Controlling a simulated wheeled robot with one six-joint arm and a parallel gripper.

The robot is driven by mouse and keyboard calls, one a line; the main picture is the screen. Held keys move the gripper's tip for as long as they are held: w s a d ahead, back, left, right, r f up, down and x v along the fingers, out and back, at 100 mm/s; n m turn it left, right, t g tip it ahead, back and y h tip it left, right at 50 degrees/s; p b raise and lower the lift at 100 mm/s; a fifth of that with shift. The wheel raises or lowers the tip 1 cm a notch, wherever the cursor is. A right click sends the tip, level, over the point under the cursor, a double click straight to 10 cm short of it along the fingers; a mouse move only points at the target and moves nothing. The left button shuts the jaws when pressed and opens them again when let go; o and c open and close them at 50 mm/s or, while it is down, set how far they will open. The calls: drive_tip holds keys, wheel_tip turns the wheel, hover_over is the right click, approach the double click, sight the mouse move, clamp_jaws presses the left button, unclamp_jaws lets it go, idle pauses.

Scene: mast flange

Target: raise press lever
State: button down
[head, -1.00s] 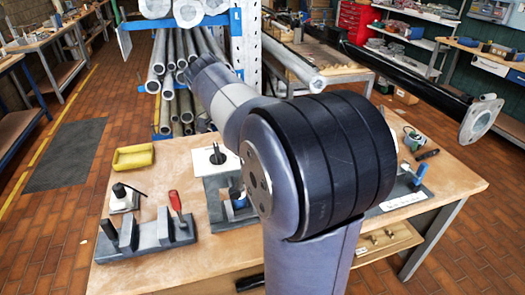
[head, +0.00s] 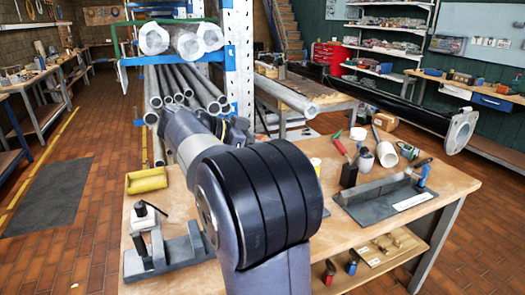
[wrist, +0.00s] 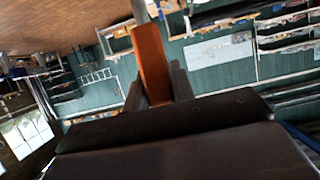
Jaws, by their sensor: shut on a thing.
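In the wrist view an orange handle (wrist: 152,62) stands between the two grey fingers of my gripper (wrist: 157,76). The gripper is shut on it, and a grey rod leaves the handle at the top edge. The handle looks like the press lever's grip. In the head view my own arm covers the gripper, the handle and most of whatever carries the lever.
Metal tubes (head: 190,88) fill a rack behind.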

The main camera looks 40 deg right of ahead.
idle(0.4)
drive_tip(key=c, duration=1.2)
unclamp_jaws()
drive_tip(key=shift+a, duration=0.1)
drive_tip(key=v, duration=1.1)
drive_tip(key=shift+b, duration=0.3)
drive_tip(key=shift+f, duration=0.2)
drive_tip(key=x, duration=1.1)
drive_tip(key=shift+r+p, duration=0.2)
drive_tip(key=shift+p, duration=0.15)
